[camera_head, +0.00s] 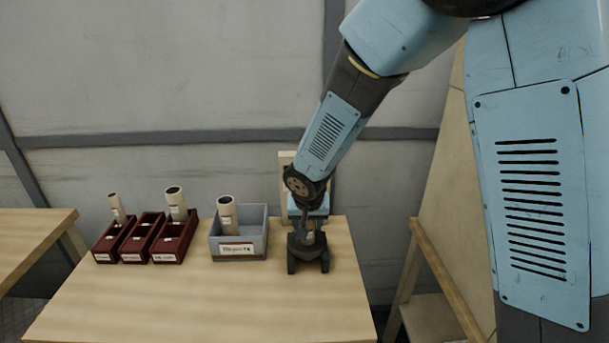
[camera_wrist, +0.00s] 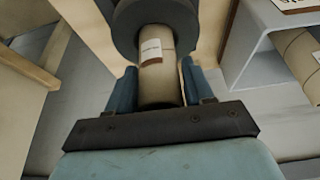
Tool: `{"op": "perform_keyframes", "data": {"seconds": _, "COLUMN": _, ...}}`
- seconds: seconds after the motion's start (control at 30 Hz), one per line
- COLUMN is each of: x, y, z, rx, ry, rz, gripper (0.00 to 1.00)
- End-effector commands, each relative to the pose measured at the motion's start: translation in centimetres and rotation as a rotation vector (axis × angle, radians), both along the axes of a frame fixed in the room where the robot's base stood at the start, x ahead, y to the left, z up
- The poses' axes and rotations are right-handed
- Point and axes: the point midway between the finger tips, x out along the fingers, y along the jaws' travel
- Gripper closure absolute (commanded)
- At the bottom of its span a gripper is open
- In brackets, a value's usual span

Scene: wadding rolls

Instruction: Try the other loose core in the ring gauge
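The ring gauge (camera_head: 308,247) is a dark ring on a footed stand at the table's right; the wrist view shows its dark ring (camera_wrist: 125,22) at the top. A tan cardboard core (camera_wrist: 160,88) with a white label stands between my gripper's fingers (camera_wrist: 160,90), which press close on both sides. The core's far end meets the ring opening; how deep it sits is hidden. In the head view my gripper (camera_head: 309,222) points down over the gauge. Another core (camera_head: 228,217) stands in the grey crate (camera_head: 258,222); it also shows in the wrist view (camera_wrist: 300,60).
Left of the crate are three dark red bins. The left bin (camera_head: 104,251) and right bin (camera_head: 168,253) each hold an upright core; the middle bin (camera_head: 133,251) looks empty. A wooden panel (camera_head: 286,168) stands behind the gauge. The table's front (camera_head: 215,300) is clear.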

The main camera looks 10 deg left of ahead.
Motion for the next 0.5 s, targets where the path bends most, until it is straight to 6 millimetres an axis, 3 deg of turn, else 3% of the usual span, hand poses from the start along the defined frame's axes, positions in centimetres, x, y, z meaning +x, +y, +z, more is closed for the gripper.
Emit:
{"op": "perform_keyframes", "data": {"seconds": 0.23, "x": 0.0, "y": 0.0, "z": 0.0, "rx": 0.0, "ry": 0.0, "rz": 0.0, "gripper": 0.25}}
{"op": "perform_keyframes", "data": {"seconds": 0.5, "x": -0.03, "y": -0.01, "z": 0.11, "rx": 0.0, "ry": 0.0, "rz": 0.0, "gripper": 0.25}}
